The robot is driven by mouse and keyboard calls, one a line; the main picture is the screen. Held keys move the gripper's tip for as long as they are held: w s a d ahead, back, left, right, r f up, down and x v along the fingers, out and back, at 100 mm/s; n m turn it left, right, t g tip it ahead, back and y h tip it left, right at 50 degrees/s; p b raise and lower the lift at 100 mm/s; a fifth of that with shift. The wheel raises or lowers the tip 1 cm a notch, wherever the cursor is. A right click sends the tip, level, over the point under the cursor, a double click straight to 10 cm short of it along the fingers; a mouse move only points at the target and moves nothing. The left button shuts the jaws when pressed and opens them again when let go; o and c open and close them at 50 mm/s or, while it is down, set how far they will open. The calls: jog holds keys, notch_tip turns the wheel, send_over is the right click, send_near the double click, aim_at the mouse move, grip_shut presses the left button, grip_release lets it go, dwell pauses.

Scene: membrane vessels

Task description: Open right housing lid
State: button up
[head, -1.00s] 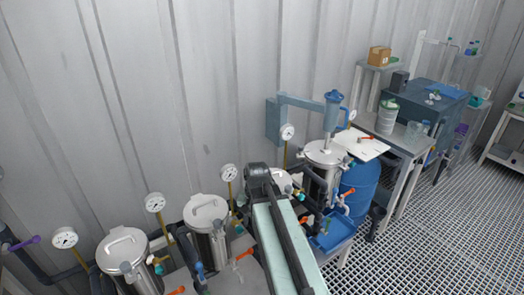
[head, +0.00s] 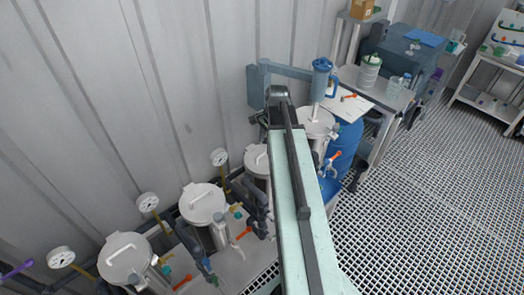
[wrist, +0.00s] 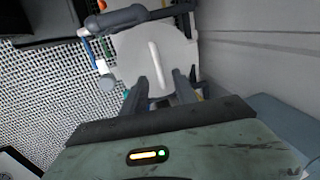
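A row of steel housings with round pale lids runs along the wall in the head view: a left lid (head: 122,262), a middle lid (head: 203,207) and a right lid (head: 256,158), which my arm partly covers. In the wrist view a round lid (wrist: 130,58) with a white bar handle (wrist: 155,62) lies ahead of my gripper (wrist: 160,82). Its two fingers are apart and empty, pointing at the lid near the handle's lower end. I cannot tell whether they touch the lid. My fingertips are hidden in the head view.
Another lidded vessel (head: 316,120) stands beyond the row, beside a blue barrel (head: 346,140) and under a blue wall-mounted device (head: 322,80). Gauges (head: 219,157), pipes and orange-handled valves crowd the housings. The grating floor (head: 430,200) at right is clear.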

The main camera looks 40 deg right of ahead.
aim_at(264, 152)
jog(key=f+b, duration=0.1)
jog(key=f, duration=0.1)
jog(key=f+b, duration=0.2)
jog(key=w+f+b, duration=0.1)
jog(key=f+b, duration=0.1)
jog(key=shift+a+f, duration=0.1)
grip_shut()
dwell(1.1)
